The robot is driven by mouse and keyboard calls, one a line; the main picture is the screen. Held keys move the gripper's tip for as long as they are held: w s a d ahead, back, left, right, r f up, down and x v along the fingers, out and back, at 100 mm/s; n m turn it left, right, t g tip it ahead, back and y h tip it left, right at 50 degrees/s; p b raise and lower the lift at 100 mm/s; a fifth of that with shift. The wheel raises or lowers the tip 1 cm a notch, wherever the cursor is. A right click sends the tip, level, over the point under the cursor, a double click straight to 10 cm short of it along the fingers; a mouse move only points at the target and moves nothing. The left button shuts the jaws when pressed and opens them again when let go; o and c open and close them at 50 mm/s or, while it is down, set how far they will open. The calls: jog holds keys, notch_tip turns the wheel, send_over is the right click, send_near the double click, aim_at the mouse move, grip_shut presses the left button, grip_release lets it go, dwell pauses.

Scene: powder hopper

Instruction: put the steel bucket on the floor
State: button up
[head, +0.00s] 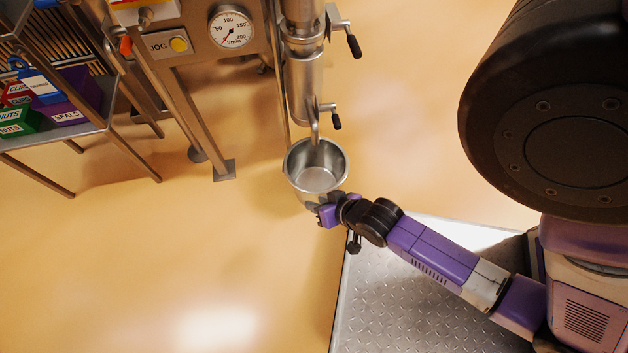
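The steel bucket (315,178) is round, open at the top and looks empty inside. It is directly below the steel outlet pipe, and a bent metal piece (315,128) comes down to its back rim. My gripper (314,207), purple with grey fingers, is at the near side of the bucket, below its rim. The fingers look to be touching or very close to the bucket wall. The bucket and the wrist partly hide them, so I cannot tell whether they are closed on it. The bucket's underside is hidden.
The tan floor (190,265) is clear at the left and front. A diamond-plate platform (400,310) lies under my arm. The hopper frame has a gauge (231,28), a JOG button panel (169,44) and feet. A shelf (70,130) with labelled boxes stands at the left.

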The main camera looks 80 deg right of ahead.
jog(key=a+r+n+t+y, duration=0.2)
jog(key=a+r+n+t, duration=0.2)
jog(key=r, duration=0.9)
jog(key=s+a+r+n+t+y, duration=0.1)
jog(key=a+r+n+t+y, duration=0.1)
jog(key=a+r+n, duration=0.5)
jog(key=a+r+t, duration=0.1)
jog(key=a+r, duration=0.2)
jog(key=r, duration=0.4)
jog(key=shift+s+a+r+t, duration=0.15)
jog(key=shift+s+r+t, duration=0.1)
jog(key=shift+t, duration=0.15)
notch_tip(320, 180, up, 24)
jog(key=p, duration=2.3)
jog(key=shift+f+p, duration=0.2)
jog(key=shift+p, duration=0.2)
